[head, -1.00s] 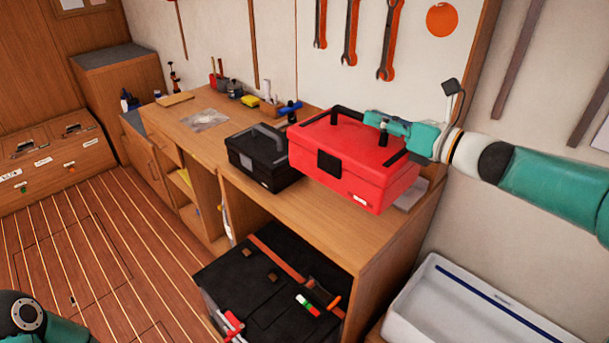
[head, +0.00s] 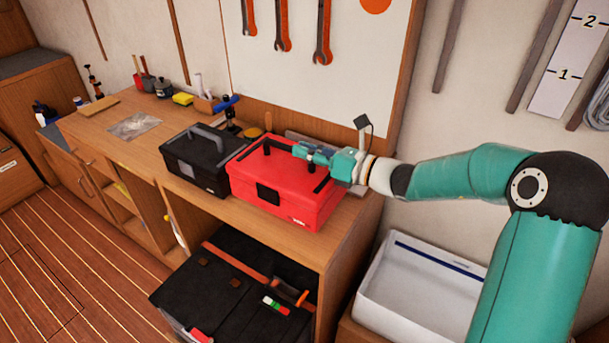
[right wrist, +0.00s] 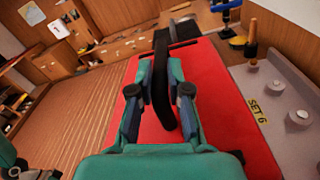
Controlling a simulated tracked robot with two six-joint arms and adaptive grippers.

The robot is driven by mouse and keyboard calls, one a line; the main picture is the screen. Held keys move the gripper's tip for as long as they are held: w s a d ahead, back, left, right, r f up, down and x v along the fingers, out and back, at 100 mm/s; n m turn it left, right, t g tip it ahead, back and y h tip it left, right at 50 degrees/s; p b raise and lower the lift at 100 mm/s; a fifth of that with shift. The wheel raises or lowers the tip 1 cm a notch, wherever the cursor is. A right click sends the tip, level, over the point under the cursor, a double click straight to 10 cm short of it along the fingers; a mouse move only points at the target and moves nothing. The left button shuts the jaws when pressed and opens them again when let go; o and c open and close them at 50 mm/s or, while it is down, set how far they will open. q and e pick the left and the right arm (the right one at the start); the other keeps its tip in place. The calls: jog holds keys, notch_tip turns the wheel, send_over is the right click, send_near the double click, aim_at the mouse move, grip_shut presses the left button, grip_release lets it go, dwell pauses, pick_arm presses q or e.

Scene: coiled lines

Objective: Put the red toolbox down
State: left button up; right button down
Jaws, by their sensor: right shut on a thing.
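The red toolbox (head: 290,197) is at the right end of the wooden workbench (head: 330,243), close beside a black toolbox (head: 190,165) on its left. It looks level and its base appears to be at the bench top; I cannot tell for certain whether it bears its weight there. My right gripper (head: 305,152) is shut on the toolbox's black handle. In the right wrist view, the fingers of this gripper (right wrist: 161,92) are on either side of the dark handle (right wrist: 161,70) above the red lid (right wrist: 215,95).
A grey plate labelled SET 6 (right wrist: 285,100) lies beside the red toolbox. A blue-handled tool (head: 228,108) stands behind the black toolbox. Below are a black bag (head: 225,290) and a white bin (head: 410,290). The bench's left part holds a clear packet (head: 134,125).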

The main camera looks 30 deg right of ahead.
aim_at(307, 175)
notch_tip(307, 175, down, 7)
jog(key=shift+r, duration=0.1)
jog(key=c, duration=1.1)
grip_release()
jog(key=shift+s, duration=0.1)
jog(key=b+v, duration=0.2)
jog(key=v, duration=1)
